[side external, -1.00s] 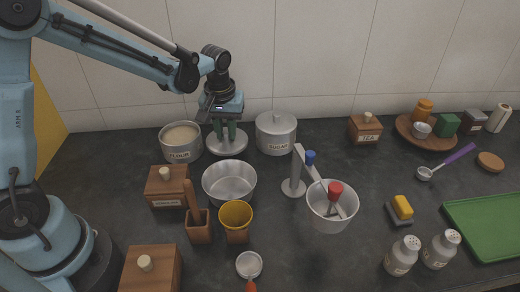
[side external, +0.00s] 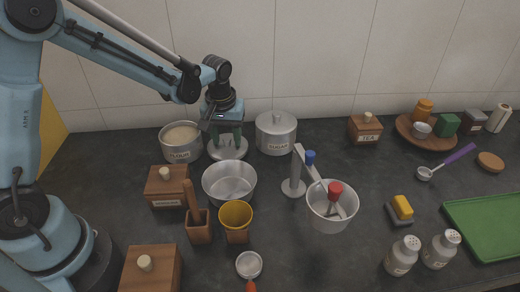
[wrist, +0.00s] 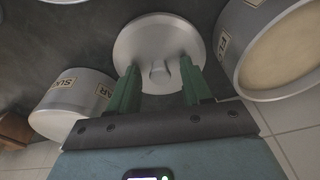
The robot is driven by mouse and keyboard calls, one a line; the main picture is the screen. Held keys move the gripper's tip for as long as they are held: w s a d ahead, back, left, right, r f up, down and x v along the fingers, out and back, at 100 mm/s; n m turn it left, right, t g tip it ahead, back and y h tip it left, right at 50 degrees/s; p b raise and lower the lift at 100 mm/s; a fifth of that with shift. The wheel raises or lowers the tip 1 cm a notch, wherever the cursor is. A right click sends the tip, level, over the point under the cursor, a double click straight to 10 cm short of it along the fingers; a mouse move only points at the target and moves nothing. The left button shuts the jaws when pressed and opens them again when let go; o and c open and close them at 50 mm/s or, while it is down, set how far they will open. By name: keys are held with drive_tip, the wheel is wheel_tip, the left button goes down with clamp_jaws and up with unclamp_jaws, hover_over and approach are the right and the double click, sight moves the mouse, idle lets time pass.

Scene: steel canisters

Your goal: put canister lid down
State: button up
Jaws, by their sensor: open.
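The steel canister lid (side external: 229,153) lies flat on the dark counter between the open flour canister and the sugar canister. In the wrist view the round lid (wrist: 150,35) shows with its small knob (wrist: 158,72) in the middle. My gripper (side external: 227,143) is right above the lid. Its green fingers are open, one on each side of the knob, with gaps between them and it in the wrist view (wrist: 159,78). The flour canister (side external: 181,145) stands just left of the lid, uncovered, with pale contents showing.
The sugar canister (side external: 276,134), with its lid on, stands close to the right. A steel bowl (side external: 229,184) and a wooden box (side external: 168,188) stand in front. The tiled wall (side external: 300,60) is close behind. Clear counter lies between the sugar canister and the tea box (side external: 365,130).

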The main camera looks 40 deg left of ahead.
sight(226, 150)
drive_tip(key=shift+r, duration=0.15)
wheel_tip(226, 150, up, 12)
drive_tip(key=s, duration=0.1)
drive_tip(key=s+d+m+t, duration=0.2)
drive_tip(key=s+m+t, duration=0.4)
drive_tip(key=s, duration=0.6)
drive_tip(key=shift+s+f+m+h, duration=0.15)
drive_tip(key=shift+f+m+h, duration=0.15)
drive_tip(key=shift+f+h, duration=0.1)
